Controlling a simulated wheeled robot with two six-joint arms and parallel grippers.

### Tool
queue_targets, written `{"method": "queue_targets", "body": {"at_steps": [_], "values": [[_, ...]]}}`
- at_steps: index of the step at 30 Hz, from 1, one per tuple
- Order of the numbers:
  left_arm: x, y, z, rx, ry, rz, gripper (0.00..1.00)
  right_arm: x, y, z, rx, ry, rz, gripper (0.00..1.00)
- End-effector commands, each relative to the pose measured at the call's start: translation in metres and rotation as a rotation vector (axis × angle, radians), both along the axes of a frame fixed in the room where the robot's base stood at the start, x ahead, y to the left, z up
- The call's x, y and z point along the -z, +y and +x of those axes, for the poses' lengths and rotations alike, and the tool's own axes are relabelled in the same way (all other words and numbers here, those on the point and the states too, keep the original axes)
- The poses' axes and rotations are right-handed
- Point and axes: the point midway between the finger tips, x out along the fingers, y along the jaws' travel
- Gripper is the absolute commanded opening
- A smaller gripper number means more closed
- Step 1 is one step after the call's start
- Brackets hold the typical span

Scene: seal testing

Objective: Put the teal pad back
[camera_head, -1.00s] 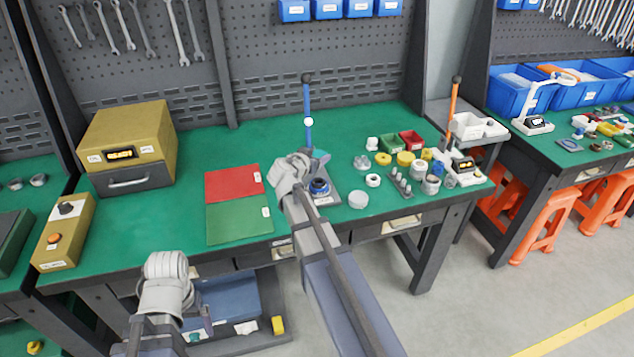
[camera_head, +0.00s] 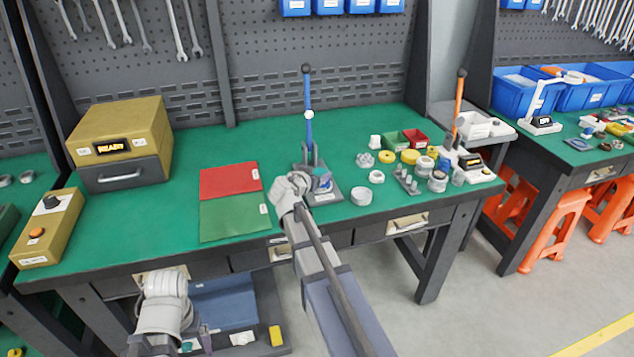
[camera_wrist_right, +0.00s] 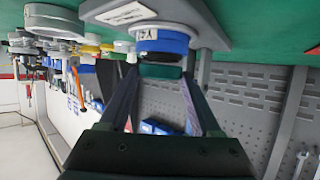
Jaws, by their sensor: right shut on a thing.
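The teal pad (camera_wrist_right: 160,72) sits between the fingertips of my right gripper (camera_wrist_right: 166,78) in the right wrist view, which looks upside down. The gripper is shut on it. The pad is at the open face of a blue ring-like seat (camera_wrist_right: 162,42) on the grey press base; I cannot tell whether they touch. In the head view my right gripper (camera_head: 314,180) is at the press with the blue lever (camera_head: 309,115), and its wrist hides part of the base. My left arm (camera_head: 165,300) shows at the lower left, but its jaws cannot be made out.
A red mat (camera_head: 229,180) and a green mat (camera_head: 234,217) lie left of the press. White, yellow and grey rings and small bins crowd the right. A second press with an orange lever (camera_head: 460,105) stands beyond. A yellow box (camera_head: 121,130) with a drawer is at the left.

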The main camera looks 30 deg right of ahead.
Motion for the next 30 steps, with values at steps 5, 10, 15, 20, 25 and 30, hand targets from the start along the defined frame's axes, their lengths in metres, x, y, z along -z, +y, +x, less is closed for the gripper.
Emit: {"method": "queue_targets", "body": {"at_steps": [5,10,15,20,25,30], "values": [[-0.0002,0.0000,0.0000,0.000,0.000,0.000,0.95,-0.0002,0.0000,0.0000,0.000,0.000,0.000,0.11],[0.0031,0.0000,0.0000,0.000,0.000,0.000,0.95,0.0031,0.0000,0.0000,0.000,0.000,0.000,0.11],[0.0039,0.0000,0.0000,0.000,0.000,0.000,0.95,0.0040,0.0000,0.0000,0.000,0.000,0.000,0.73],[0.0039,0.0000,0.0000,0.000,0.000,0.000,0.95,0.0040,0.0000,0.0000,0.000,0.000,0.000,0.92],[0.0039,0.0000,0.0000,0.000,0.000,0.000,0.95,0.0040,0.0000,0.0000,0.000,0.000,0.000,0.95],[0.0029,0.0000,0.0000,0.000,0.000,0.000,0.95,0.0030,0.0009,-0.0008,0.000,0.000,0.000,0.95]]}}
